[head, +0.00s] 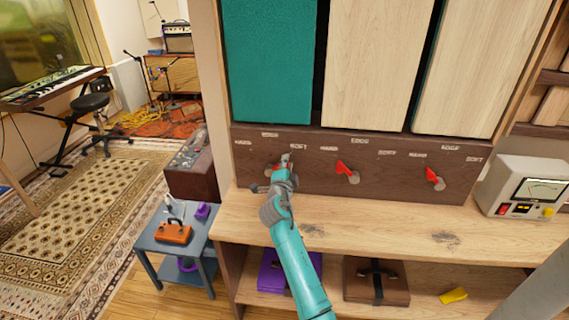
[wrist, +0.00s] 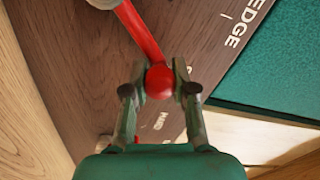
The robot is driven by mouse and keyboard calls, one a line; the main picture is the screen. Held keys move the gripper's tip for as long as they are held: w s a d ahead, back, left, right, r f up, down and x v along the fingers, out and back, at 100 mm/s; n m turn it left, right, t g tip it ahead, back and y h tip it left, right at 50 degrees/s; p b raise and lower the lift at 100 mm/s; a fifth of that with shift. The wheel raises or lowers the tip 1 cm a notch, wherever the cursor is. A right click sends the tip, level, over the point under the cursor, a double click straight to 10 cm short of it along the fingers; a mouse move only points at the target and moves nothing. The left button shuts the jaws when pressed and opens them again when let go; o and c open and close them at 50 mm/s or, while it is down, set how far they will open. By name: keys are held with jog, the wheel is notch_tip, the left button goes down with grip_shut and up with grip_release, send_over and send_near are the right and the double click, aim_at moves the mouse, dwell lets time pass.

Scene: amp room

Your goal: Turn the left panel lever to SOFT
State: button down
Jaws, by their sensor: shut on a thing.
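The left panel lever is red with a round ball knob (wrist: 158,82) and a grey pivot (wrist: 101,3), mounted on the dark brown panel strip (head: 345,190). My gripper (head: 286,160) is in front of this lever and hides most of it in the head view; a bit of red shows beside the fingers. In the wrist view, my gripper (wrist: 159,85) has its two fingers shut on either side of the ball knob. The lever slants away from the EDGE label (wrist: 246,22) toward the SOFT side. The SOFT label (head: 298,146) shows above my gripper; in the wrist view a finger mostly covers it.
Two more red levers, the middle one (head: 346,171) and the right one (head: 434,178), sit along the same strip. Teal (head: 268,60) and pale wood panels (head: 375,65) stand above. A wooden shelf (head: 400,225) lies below, with a meter box (head: 525,188) at right.

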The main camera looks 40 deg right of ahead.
jog(key=shift+f, duration=0.15)
jog(key=c, duration=0.9)
grip_release()
jog(key=shift+s, duration=0.1)
jog(key=v, duration=1.2)
